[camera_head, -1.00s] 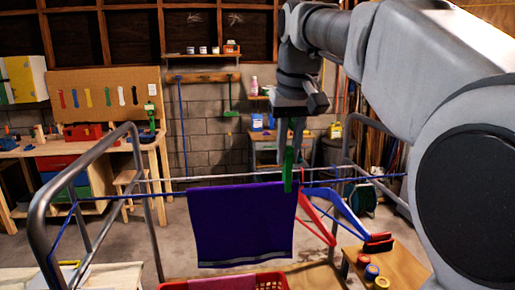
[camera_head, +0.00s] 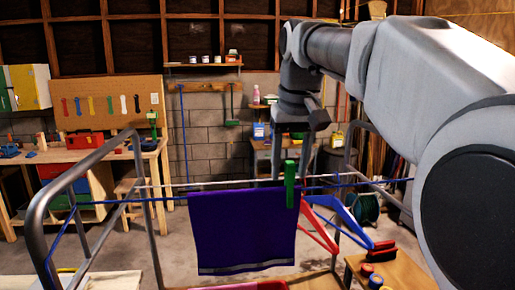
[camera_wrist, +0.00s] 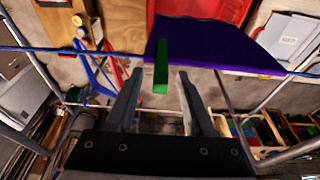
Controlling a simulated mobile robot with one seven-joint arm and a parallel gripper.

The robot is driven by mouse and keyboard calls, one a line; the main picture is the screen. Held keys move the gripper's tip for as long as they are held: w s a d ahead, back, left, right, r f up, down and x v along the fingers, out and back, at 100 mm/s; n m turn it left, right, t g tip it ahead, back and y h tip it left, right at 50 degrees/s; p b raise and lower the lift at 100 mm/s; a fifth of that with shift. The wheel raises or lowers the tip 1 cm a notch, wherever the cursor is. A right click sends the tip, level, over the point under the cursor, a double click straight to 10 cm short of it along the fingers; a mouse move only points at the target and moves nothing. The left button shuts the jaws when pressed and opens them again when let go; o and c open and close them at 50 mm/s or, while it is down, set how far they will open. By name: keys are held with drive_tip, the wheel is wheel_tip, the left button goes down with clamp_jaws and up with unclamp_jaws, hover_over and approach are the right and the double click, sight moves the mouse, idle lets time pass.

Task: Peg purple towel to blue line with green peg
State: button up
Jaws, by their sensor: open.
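The purple towel (camera_head: 243,230) hangs over the blue line (camera_head: 345,184), its grey-striped hem at the bottom. The green peg (camera_head: 290,185) stands upright on the line at the towel's upper right corner, apparently clipped over both. My gripper (camera_head: 291,165) is open, its fingers pointing down behind or around the peg. In the wrist view, the peg (camera_wrist: 160,66) sits across the blue line (camera_wrist: 120,52) at the edge of the towel (camera_wrist: 220,50). The open gripper (camera_wrist: 160,78) has a fingertip on either side of the peg with visible gaps.
Red (camera_head: 318,230) and blue (camera_head: 345,220) hangers hang right of the towel. A grey tube frame (camera_head: 85,165) carries the line, with a white line (camera_head: 160,186) behind. A wooden stool (camera_head: 405,268) stands at lower right. A workbench (camera_head: 60,155) is at back left.

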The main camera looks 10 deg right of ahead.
drive_tip(key=p+v, duration=0.4)
drive_tip(key=v, duration=1.3)
drive_tip(key=s+f+t+b, duration=0.1)
drive_tip(key=s+f, duration=0.4)
drive_tip(key=f, duration=0.6)
drive_tip(key=s+f+t+b, duration=0.1)
drive_tip(key=s+f, duration=0.5)
drive_tip(key=f, duration=0.5)
drive_tip(key=s+f+b, duration=0.2)
drive_tip(key=s+f, duration=0.3)
drive_tip(key=f, duration=0.6)
drive_tip(key=shift+a+t, duration=0.4)
drive_tip(key=shift+s+f, duration=0.15)
